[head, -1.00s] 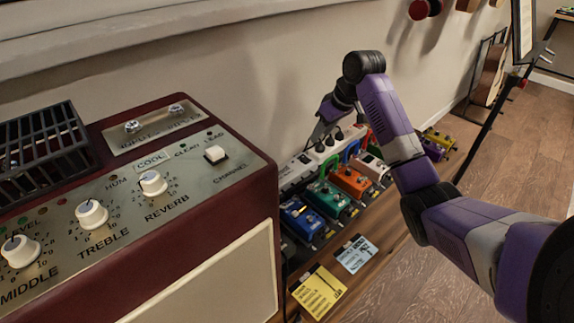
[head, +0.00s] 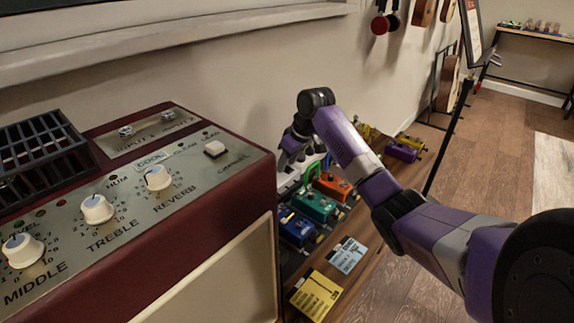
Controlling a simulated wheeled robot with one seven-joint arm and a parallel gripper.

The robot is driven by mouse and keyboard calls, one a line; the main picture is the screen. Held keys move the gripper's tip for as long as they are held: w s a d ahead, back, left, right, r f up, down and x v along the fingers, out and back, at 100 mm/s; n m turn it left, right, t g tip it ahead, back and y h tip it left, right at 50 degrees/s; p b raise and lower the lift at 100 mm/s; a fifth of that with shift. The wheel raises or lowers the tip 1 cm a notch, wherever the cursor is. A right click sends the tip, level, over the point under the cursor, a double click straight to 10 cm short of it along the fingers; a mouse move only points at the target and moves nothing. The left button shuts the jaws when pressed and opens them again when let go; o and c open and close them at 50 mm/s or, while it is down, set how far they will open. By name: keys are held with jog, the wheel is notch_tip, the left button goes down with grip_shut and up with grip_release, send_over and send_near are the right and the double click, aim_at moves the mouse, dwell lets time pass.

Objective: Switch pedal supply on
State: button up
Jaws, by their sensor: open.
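The pedal supply looks to be the white power strip (head: 288,180) along the wall behind the pedals. My arm and the amplifier cover much of it, and its switch cannot be made out. My gripper (head: 284,162) is small in the view, above the strip's left part and pointing down. Its fingertips are hard to see, and I cannot tell whether they touch the strip. Nothing shows held in it. In front of the strip stand a blue pedal (head: 297,228), a green pedal (head: 314,204) and an orange pedal (head: 333,186).
A dark red amplifier (head: 225,190) with knobs fills the left. A yellow note (head: 317,296) and a pale note (head: 347,254) lie on the wooden board. Purple (head: 401,152) and yellow pedals stand farther right. A thin stand (head: 447,137) rises beyond. The floor at right is open.

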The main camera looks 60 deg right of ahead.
jog(key=shift+f, duration=0.1)
grip_shut()
jog(key=p, duration=0.3)
jog(key=shift+w+r, duration=0.2)
jog(key=shift+r, duration=0.2)
jog(key=shift+w+g+p, duration=0.1)
jog(key=shift+g+p, duration=0.5)
jog(key=shift+p, duration=0.5)
jog(key=shift+w+d+f+g+y+p, duration=0.15)
jog(key=shift+f+g+y+p, duration=0.1)
jog(key=shift+g+p, duration=0.25)
jog(key=shift+w+d+f+g+y+p, duration=0.1)
jog(key=shift+f+g+y+p, duration=0.1)
jog(key=shift+g+p, duration=0.3)
jog(key=shift+a, duration=0.1)
grip_release()
